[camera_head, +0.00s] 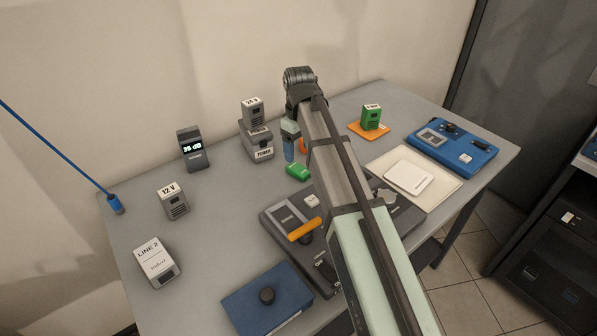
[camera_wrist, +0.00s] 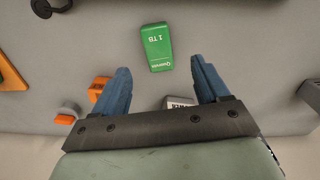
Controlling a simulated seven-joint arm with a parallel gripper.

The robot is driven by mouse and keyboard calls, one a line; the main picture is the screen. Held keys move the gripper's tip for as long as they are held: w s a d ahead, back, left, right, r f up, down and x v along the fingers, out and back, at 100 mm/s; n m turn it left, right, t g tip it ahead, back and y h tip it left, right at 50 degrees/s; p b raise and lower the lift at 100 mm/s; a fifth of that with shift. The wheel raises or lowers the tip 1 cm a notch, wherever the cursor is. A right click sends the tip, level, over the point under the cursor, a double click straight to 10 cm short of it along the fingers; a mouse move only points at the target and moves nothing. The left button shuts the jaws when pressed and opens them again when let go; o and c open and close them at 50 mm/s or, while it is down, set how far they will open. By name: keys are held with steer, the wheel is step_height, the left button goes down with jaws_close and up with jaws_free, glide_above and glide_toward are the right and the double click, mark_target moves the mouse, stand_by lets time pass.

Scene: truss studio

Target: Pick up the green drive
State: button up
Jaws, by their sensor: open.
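The green drive (camera_wrist: 156,47) lies flat on the grey table in the wrist view, with "1 TB" printed on it.
A grey POWER box (camera_head: 258,143) with a 24 V box (camera_head: 252,111) on top stands left of my gripper. An orange item (camera_wrist: 98,88) sits near the left finger. A green box (camera_head: 371,117) stands on an orange mat (camera_head: 384,132). A dark device (camera_head: 272,218) lies in front.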

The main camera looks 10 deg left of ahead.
mark_target(300, 169)
steer(key=shift+w+d+f, duration=0.1)
steer(key=shift+w+f, duration=0.05)
steer(key=shift+f, duration=3.7)
steer(key=c, duration=1.2)
